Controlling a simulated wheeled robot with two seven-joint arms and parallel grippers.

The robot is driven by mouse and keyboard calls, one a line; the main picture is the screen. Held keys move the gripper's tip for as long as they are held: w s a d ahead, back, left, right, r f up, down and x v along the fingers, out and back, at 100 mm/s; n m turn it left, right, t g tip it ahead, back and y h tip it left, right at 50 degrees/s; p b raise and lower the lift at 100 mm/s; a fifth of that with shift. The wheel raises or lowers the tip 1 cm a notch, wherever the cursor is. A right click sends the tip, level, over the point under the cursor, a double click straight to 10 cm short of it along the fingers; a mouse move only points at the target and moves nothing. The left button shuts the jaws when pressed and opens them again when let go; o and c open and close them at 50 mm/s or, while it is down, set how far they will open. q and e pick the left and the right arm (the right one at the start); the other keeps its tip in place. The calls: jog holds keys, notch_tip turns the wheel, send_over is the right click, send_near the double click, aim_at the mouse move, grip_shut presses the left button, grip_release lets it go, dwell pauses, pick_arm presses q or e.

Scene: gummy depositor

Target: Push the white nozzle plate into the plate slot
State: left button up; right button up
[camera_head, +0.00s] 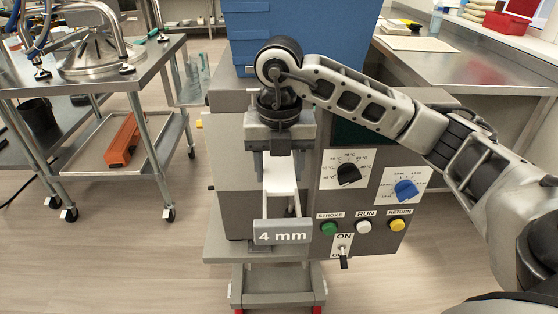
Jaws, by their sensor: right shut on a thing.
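The white nozzle plate (281,176) shows as a narrow white strip below my right gripper, at the front of the grey depositor machine (232,150). A grey tag reading "4 mm" (282,233) is at its near end. My right gripper (281,168) points down over the plate, and its fingers are shut on it. The wrist and gripper hide the plate's far end and the plate slot, so I cannot tell how far in the plate sits. My left gripper is not in view.
The control panel right of the plate has a black dial (348,174), a blue dial (406,190), several buttons and a toggle switch (343,252). A blue hopper (300,28) stands on top. A steel cart (150,75) is at left, a steel counter (450,65) at right.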

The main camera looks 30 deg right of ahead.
aim_at(279, 159)
jog(key=s+a+p, duration=0.1)
jog(key=s+a, duration=0.4)
jog(key=s, duration=0.3)
jog(key=shift+s, duration=0.15)
dwell(1.1)
dwell(0.9)
